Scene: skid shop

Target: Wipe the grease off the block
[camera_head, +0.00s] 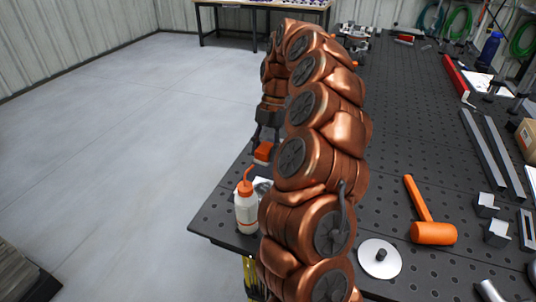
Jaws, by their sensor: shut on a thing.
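My gripper (266,137) is over the near left part of the dark perforated table, beyond a white bottle. It is shut on a small orange piece (263,151), which sits between or just under its fingertips. I cannot tell whether this piece is a wiper or touches anything below. A pale grey thing (262,186) shows between the bottle and my arm. It is mostly hidden, and I cannot tell whether it is the block. No grease can be made out. My copper arm hides the middle of the table.
The white bottle with an orange spout (246,207) stands near the left edge of the dark table (400,120). An orange mallet (431,222), a white disc (380,258), small metal blocks (486,205) and long grey bars (490,150) lie right of my arm.

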